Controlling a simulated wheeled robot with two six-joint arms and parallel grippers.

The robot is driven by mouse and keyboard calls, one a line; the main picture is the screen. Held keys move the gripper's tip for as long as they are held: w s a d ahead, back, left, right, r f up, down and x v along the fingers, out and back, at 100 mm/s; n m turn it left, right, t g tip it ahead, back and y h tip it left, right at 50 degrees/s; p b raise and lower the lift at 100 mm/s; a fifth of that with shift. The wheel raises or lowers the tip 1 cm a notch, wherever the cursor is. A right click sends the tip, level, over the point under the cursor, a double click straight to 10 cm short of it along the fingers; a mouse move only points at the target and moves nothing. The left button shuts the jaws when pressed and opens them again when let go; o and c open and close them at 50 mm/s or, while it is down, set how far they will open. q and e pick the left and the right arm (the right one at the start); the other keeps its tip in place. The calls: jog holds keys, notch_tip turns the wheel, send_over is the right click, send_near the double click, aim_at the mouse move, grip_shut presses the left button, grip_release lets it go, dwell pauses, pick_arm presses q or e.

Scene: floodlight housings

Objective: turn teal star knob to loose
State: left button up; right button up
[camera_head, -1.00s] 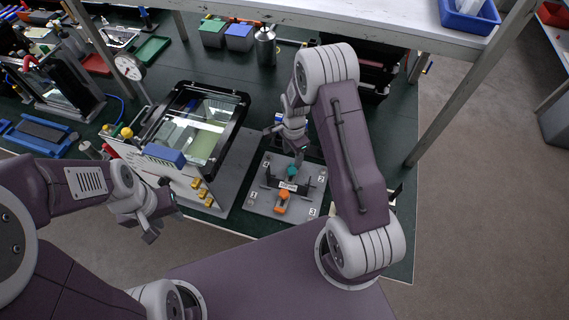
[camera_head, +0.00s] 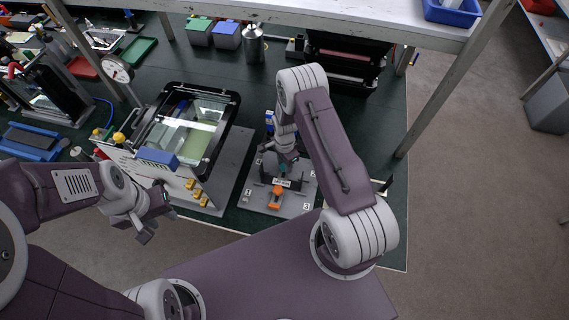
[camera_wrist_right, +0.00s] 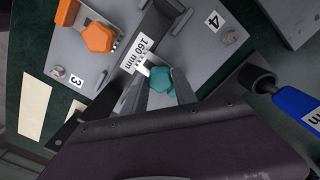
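The teal star knob (camera_wrist_right: 160,80) sits on a grey fixture plate beside a "160 mm" label in the right wrist view. In the head view the teal knob (camera_head: 282,168) is mostly hidden under my right gripper. My right gripper (camera_wrist_right: 166,88) has its fingers apart, with teal showing between and beside them. Whether either finger touches the knob cannot be told. In the head view my right gripper (camera_head: 281,160) is directly over the fixture. My left gripper (camera_head: 160,218) hangs open and empty, left of the fixture and in front of the framed glass unit.
An orange knob (camera_wrist_right: 98,37) and numbered corner bolts share the fixture plate (camera_head: 250,203). A blue-handled tool (camera_wrist_right: 298,105) lies close beside the right gripper. The glass-topped unit (camera_head: 192,128) stands left of the plate. A shelf post (camera_head: 435,88) rises at the right.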

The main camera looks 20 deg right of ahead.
grip_shut()
jog(key=n+b, duration=0.1)
jog(key=n, duration=0.2)
jog(key=shift+w+f+b, duration=0.1)
jog(key=shift+b, duration=0.2)
jog(key=n+b, duration=0.1)
jog(key=n, duration=0.4)
jog(key=shift+n+b, duration=0.35)
jog(key=shift+n, duration=0.05)
jog(key=n+b, duration=0.1)
jog(key=n, duration=0.4)
jog(key=shift+n+b, duration=0.45)
jog(key=shift+n, duration=1.85)
